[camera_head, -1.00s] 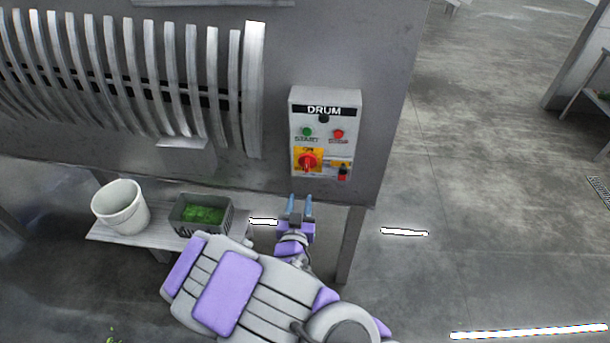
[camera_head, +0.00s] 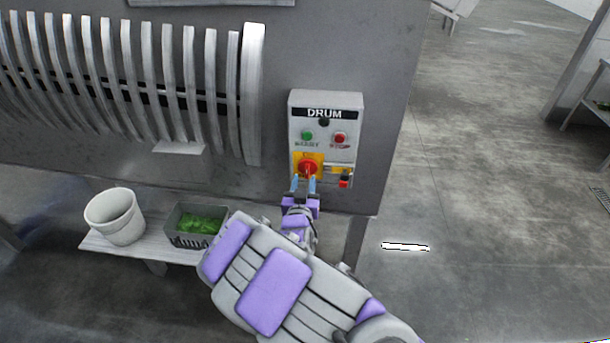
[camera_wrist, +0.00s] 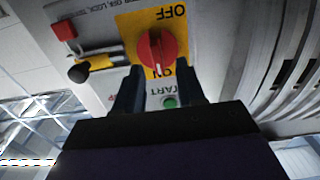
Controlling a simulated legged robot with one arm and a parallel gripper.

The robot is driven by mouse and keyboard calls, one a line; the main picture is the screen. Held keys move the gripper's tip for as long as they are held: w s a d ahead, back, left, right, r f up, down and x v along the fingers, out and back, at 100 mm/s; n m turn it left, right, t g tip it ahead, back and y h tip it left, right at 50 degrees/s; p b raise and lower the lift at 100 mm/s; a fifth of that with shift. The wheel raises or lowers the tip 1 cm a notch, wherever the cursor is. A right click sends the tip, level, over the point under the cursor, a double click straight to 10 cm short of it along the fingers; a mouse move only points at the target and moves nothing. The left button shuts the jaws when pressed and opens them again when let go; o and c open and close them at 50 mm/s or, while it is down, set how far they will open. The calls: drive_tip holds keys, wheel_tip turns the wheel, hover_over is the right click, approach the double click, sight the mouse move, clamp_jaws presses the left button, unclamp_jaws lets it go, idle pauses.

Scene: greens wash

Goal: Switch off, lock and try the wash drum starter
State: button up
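The grey DRUM starter box (camera_head: 325,118) is on the machine's side panel. Its red rotary handle (camera_head: 307,167) sits on a yellow plate, below the green start button (camera_head: 307,136) and red stop button (camera_head: 339,139). In the wrist view, which is upside down, the red handle (camera_wrist: 157,46) stands in line with the ON and OFF marks, its white mark toward ON. A red padlock (camera_wrist: 64,30) and a black-ended yellow piece (camera_wrist: 90,66) are beside it. My gripper (camera_head: 304,183) is open, its fingertips just short of the handle, one toward each side; contact cannot be told.
A white bucket (camera_head: 115,217) and a dark crate of greens (camera_head: 174,239) stand on a low bench (camera_head: 97,243) at the left. Curved drum ribs (camera_head: 252,95) lie left of the box. Open concrete floor (camera_head: 490,200) is at the right.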

sight(306, 174)
drive_tip(key=shift+w+d, duration=0.15)
drive_tip(key=shift+w, duration=1.75)
clamp_jaws()
